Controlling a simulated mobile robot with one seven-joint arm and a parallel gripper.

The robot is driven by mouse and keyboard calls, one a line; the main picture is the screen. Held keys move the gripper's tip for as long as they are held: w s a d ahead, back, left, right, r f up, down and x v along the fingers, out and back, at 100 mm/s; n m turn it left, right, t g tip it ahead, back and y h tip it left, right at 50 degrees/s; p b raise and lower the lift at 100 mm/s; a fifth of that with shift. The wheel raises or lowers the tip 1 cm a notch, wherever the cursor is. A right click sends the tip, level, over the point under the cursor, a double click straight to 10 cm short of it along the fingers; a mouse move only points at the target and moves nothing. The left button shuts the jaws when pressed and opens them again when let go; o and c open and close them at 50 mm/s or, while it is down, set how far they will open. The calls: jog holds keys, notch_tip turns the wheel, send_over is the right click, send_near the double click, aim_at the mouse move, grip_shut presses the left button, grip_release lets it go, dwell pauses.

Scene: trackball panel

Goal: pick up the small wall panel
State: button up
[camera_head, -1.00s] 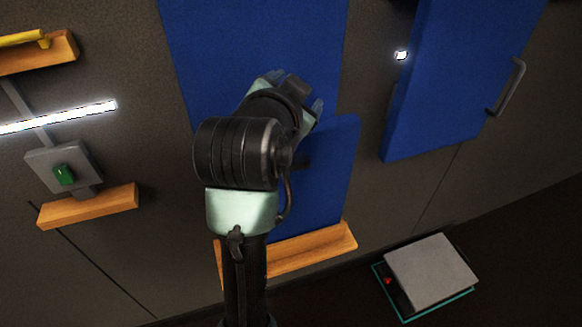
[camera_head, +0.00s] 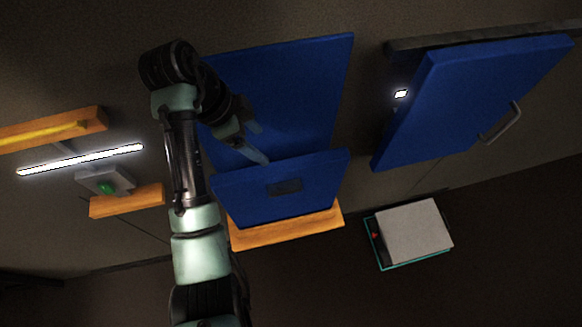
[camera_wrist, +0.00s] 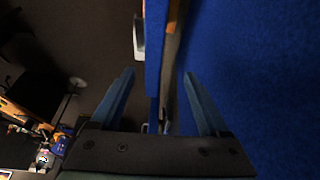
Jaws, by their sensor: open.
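The small wall panel (camera_head: 315,183) is a blue board with a dark rectangular patch on its face. It leans on a wooden ledge in front of a larger blue wall board (camera_head: 300,95). My gripper (camera_head: 262,157) is open at the panel's upper edge. In the wrist view, a narrow blue edge, apparently the panel (camera_wrist: 154,45), runs up between the open fingers (camera_wrist: 159,75). The larger blue board (camera_wrist: 255,70) fills the right side there. No finger visibly closes on the panel, and contact cannot be told.
The wooden ledge (camera_head: 290,230) supports the panel. A blue door with a handle (camera_head: 470,100) projects at the right. A grey-topped box (camera_head: 415,230) stands below it. At the left are a glowing bar (camera_head: 80,158), a green button (camera_head: 106,188) and wooden shelves (camera_head: 125,201).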

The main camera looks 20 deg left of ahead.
aim_at(279, 167)
jog(key=b+x, duration=0.1)
jog(key=x, duration=0.1)
jog(key=b+x, duration=0.2)
jog(key=s+b+x, duration=0.1)
jog(key=x, duration=0.1)
jog(key=shift+w+d+f+b, duration=0.1)
jog(key=shift+d+b, duration=0.05)
jog(key=shift+b, duration=0.15)
jog(key=shift+w+d+f, duration=0.1)
jog(key=shift+f, duration=0.25)
jog(key=shift+d+f, duration=0.2)
jog(key=shift+f, duration=0.1)
jog(key=p+x, duration=0.1)
jog(key=x, duration=0.3)
jog(key=shift+d+f+p, duration=0.1)
jog(key=shift+f+p, duration=0.15)
jog(key=shift+p, duration=0.15)
jog(key=shift+f, duration=0.15)
jog(key=shift+f, duration=0.2)
grip_shut()
dwell(0.4)
